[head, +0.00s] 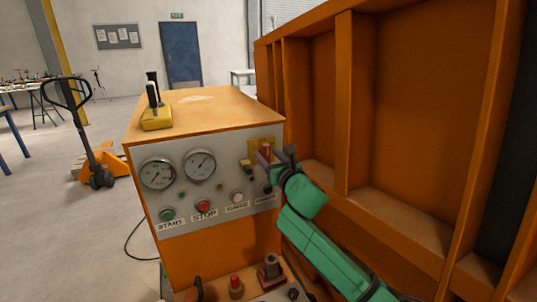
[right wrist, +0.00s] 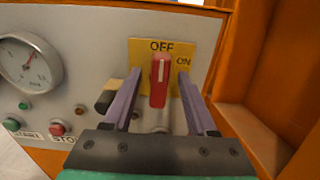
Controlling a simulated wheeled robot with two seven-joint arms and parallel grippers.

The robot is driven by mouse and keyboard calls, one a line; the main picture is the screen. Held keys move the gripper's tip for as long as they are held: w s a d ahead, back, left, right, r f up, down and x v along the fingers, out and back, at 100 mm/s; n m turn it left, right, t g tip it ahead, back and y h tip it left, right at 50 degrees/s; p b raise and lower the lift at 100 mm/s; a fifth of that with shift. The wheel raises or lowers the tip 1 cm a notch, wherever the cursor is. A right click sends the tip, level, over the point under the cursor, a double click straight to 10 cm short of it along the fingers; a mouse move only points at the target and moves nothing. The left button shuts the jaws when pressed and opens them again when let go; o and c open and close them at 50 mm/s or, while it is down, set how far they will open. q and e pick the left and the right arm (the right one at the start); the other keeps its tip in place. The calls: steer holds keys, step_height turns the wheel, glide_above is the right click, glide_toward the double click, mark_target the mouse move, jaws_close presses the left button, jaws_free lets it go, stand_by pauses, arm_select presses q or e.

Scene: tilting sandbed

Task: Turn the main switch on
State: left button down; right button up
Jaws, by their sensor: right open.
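The main switch is a red handle (right wrist: 160,82) on a yellow plate (right wrist: 142,52) marked OFF at the top and ON at the right. In the right wrist view the handle stands upright, pointing to OFF. The red handle (head: 265,150) also shows in the head view at the panel's upper right. My right gripper (right wrist: 158,88) is open, with one purple finger on each side of the handle. I cannot tell whether either finger touches it. In the head view my right gripper (head: 273,158) is at the panel. My left gripper is not in view.
The grey panel (head: 180,222) carries two gauges, a green START button (head: 167,214), a red STOP button (head: 203,206) and other knobs. A tall orange ribbed frame (head: 400,120) stands close on the right. A yellow-based lever (head: 156,117) stands on the cabinet top.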

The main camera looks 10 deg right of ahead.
jaws_close()
steer(key=shift+m, duration=0.3)
steer(key=m+p, duration=0.1)
steer(key=m, duration=0.2)
steer(key=shift+d, duration=0.1)
steer(key=m+p, duration=0.1)
steer(key=m, duration=0.4)
steer(key=shift+d, duration=0.1)
steer(key=m, duration=0.4)
steer(key=shift+d+f+m+p, duration=0.1)
steer(key=shift+f+m+p, duration=0.1)
steer(key=shift+m+p, duration=0.15)
steer(key=m, duration=0.4)
steer(key=shift+f+m, duration=0.15)
steer(key=shift+m, duration=0.2)
